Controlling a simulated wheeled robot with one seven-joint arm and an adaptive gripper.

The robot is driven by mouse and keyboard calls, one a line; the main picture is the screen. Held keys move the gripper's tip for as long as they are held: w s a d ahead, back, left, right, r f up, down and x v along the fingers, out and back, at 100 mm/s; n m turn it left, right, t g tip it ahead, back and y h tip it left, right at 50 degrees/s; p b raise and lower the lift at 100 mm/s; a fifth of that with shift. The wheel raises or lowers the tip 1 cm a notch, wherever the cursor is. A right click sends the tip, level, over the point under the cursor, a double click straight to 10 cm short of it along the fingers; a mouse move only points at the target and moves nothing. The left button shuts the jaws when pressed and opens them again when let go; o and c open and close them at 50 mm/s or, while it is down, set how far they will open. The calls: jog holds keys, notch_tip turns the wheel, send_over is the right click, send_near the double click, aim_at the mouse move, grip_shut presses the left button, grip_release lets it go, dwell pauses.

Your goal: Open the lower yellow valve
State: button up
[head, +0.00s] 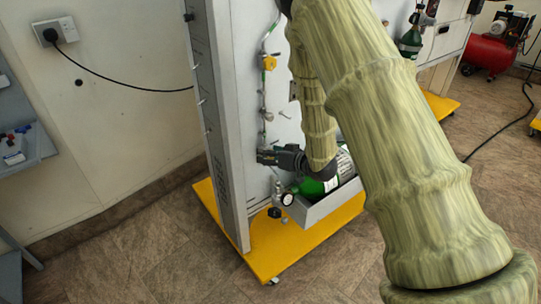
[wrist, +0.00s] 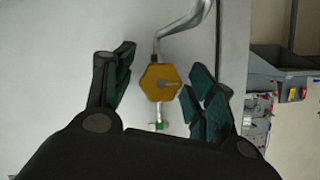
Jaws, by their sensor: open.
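A yellow hexagonal valve knob (wrist: 161,82) shows in the wrist view, on a metal pipe against the pale panel. My gripper (wrist: 158,75) is open, with one green-padded finger on each side of the knob and visible gaps between. In the head view my gripper (head: 263,157) is low at the left part of the panel, and it hides what lies behind it. Another yellow valve (head: 270,62) sits higher on the same pipe line in the head view. No lower yellow knob can be made out there.
A green cylinder (head: 313,186) lies in a grey tray just right of my gripper. A pressure gauge (head: 287,199) sits below it. The panel stands on a yellow wheeled base (head: 270,257). A grey shelf (head: 30,150) is at the left wall.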

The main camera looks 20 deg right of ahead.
jog(key=shift+w, duration=0.1)
jog(key=c, duration=1)
jog(key=shift+n+t+h, duration=0.4)
jog(key=shift+n+h, duration=0.6)
jog(key=shift+n, duration=0.5)
jog(key=shift+c, duration=0.2)
jog(key=o, duration=1)
jog(key=shift+o, duration=0.2)
jog(key=v, duration=1.2)
